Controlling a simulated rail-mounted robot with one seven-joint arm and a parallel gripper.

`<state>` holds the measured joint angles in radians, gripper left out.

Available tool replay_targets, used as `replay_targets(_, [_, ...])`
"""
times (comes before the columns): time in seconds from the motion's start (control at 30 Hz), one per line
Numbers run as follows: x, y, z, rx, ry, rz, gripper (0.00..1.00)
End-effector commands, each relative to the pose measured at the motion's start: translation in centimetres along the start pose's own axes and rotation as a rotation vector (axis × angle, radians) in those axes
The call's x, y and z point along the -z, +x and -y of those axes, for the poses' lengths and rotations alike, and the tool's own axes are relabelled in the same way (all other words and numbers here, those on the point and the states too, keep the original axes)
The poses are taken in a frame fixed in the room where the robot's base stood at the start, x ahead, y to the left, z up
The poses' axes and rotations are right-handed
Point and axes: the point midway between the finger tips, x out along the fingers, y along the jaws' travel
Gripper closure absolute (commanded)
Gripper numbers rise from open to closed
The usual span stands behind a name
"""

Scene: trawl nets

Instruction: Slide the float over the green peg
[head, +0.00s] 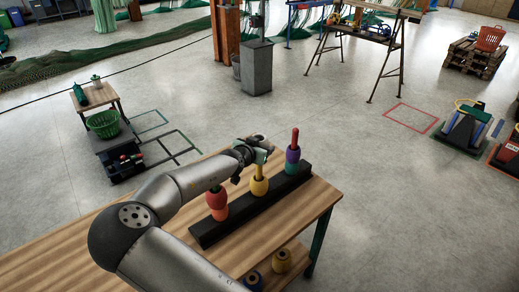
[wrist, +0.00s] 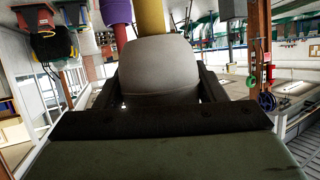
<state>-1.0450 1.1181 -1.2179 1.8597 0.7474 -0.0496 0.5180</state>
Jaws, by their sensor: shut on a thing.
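A pale grey rounded float (wrist: 158,70) sits between the two dark fingers of my gripper (wrist: 158,92) in the wrist view; my gripper is shut on it. The left peg bears red and orange floats (head: 217,205). The middle one bears yellow floats (head: 259,187). The right red-topped peg (head: 295,138) bears purple and teal floats (head: 292,156).
The rack stands on a wooden table (head: 150,248). Dark and yellow spools (head: 281,260) are on the shelf below its right end. A small stand with a green basket (head: 103,124) is at the left.

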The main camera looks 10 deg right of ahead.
Motion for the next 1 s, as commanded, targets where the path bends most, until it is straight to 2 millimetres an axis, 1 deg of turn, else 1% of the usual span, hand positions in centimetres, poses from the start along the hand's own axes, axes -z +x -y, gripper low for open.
replay_targets(0.03, [0.6, -0.2, 0.1, 0.001, 0.001, -0.001, 0.62])
replay_targets(0.53, [4.0, -1.6, 0.3, 0.001, 0.0, -0.001, 0.62])
replay_targets(0.8, [4.9, -2.0, 0.4, 0.001, -0.001, -0.001, 0.62])
replay_targets(1.0, [5.0, -2.1, 0.4, 0.001, -0.001, -0.001, 0.62])
